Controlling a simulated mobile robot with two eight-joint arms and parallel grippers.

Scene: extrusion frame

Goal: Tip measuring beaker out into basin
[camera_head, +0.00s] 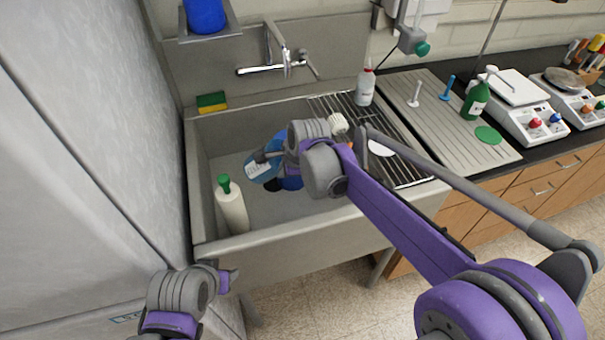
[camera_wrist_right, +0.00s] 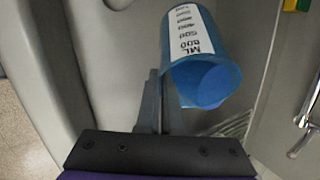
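The measuring beaker (camera_head: 264,165) is blue with a white scale label. It is tilted inside the grey basin (camera_head: 212,142), partly hidden by my right arm in the head view. In the right wrist view the beaker (camera_wrist_right: 203,50) shows its mouth toward the camera. The right gripper (camera_wrist_right: 160,85) has its fingers close together at the beaker's side wall and holds it. In the head view the right gripper is mostly hidden behind its wrist. I cannot tell whether liquid is in the beaker. Of my left arm only links show at the lower left; its gripper is not visible.
A white bottle with a green top (camera_head: 232,206) stands at the basin's front left. A green-yellow sponge (camera_head: 211,102) lies on the back left rim. A wall tap (camera_head: 285,66) reaches over the back.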

